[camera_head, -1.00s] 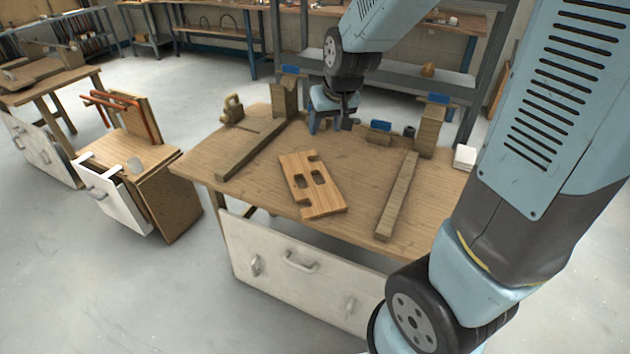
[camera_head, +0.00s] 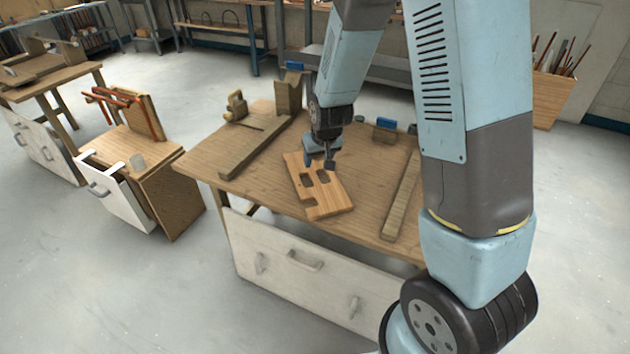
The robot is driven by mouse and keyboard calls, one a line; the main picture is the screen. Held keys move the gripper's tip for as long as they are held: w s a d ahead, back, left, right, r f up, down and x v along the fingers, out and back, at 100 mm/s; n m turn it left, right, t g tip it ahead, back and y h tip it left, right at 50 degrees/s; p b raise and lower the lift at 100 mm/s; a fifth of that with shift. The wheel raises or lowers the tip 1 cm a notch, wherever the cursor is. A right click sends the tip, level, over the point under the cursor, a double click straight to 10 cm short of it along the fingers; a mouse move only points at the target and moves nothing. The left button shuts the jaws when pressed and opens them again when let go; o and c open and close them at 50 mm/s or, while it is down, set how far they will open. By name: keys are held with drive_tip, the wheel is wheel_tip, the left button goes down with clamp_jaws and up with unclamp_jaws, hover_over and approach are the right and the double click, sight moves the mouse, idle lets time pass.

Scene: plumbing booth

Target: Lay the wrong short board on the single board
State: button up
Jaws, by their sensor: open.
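A light wooden board with cutouts and notches (camera_head: 328,199) lies flat at the middle of the bench. A long narrow board (camera_head: 250,154) lies to its left and another (camera_head: 401,195) to its right, partly behind my arm. I cannot tell which of these is the wrong short board or the single board. My gripper (camera_head: 319,161) is open, pointing down over the far end of the cutout board. It appears empty; whether it touches the board cannot be told.
The wooden bench (camera_head: 222,162) carries an upright block (camera_head: 288,97) with a blue label, a small wooden tool (camera_head: 236,106) and a blue item (camera_head: 386,124) at the back. A side cabinet with orange clamps (camera_head: 118,100) stands left. My arm hides the bench's right end.

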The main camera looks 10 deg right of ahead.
hover_over(314, 178)
drive_tip(key=s, duration=0.2)
drive_tip(key=f, duration=0.4)
drive_tip(key=shift+s+d+f, duration=0.1)
drive_tip(key=shift+d+f, duration=0.1)
drive_tip(key=shift+f, duration=0.05)
drive_tip(key=shift+s+d+x, duration=0.1)
drive_tip(key=shift+x, duration=1.25)
drive_tip(key=shift+s+d+x, duration=0.15)
drive_tip(key=shift+x, duration=1.25)
drive_tip(key=shift+f, duration=0.1)
clamp_jaws()
